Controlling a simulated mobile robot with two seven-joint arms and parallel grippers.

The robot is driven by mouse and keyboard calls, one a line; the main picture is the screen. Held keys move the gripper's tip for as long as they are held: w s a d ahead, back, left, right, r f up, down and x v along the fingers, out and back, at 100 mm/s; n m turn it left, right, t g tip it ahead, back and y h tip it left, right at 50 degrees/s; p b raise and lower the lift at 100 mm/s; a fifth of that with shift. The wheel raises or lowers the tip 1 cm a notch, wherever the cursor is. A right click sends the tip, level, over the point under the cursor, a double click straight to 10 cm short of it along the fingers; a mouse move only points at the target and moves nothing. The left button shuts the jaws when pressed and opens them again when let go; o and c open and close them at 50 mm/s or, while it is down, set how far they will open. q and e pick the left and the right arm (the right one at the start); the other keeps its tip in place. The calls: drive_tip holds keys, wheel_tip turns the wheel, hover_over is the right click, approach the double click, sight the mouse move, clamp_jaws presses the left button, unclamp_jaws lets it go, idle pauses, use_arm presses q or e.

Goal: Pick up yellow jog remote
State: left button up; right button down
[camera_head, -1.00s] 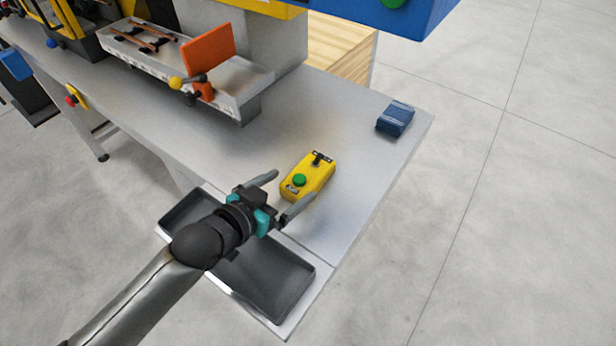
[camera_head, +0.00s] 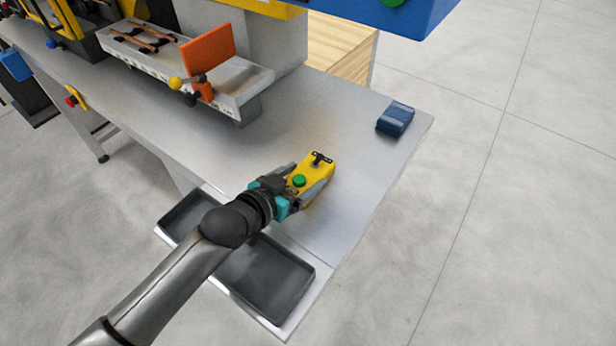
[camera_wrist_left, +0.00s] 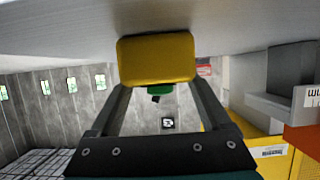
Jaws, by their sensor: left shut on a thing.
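The yellow jog remote (camera_head: 321,168) lies on the grey bench top, with a green button and a small black switch on its upper face. My left gripper (camera_head: 308,183) is shut on it, one finger along each side. In the left wrist view the yellow end of the remote (camera_wrist_left: 157,59) sits between the two fingers (camera_wrist_left: 160,95), with the green button just below it. I cannot tell whether the remote is clear of the bench top. My right gripper is not in view.
A black tray (camera_head: 265,275) lies at the bench's front edge, under my left arm. A blue block (camera_head: 395,119) rests near the right edge. A machine bed with an orange plate (camera_head: 208,60) stands behind. The bench (camera_head: 350,135) between is clear.

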use_arm(q)
drive_tip(key=c, duration=0.9)
drive_tip(key=shift+r, duration=0.1)
wheel_tip(320, 180, up, 20)
drive_tip(key=p, duration=0.3)
drive_tip(key=shift+p, duration=0.65)
drive_tip(key=shift+f, duration=0.2)
drive_tip(key=shift+f+b, duration=4.2)
drive_tip(key=shift+f, duration=3.45)
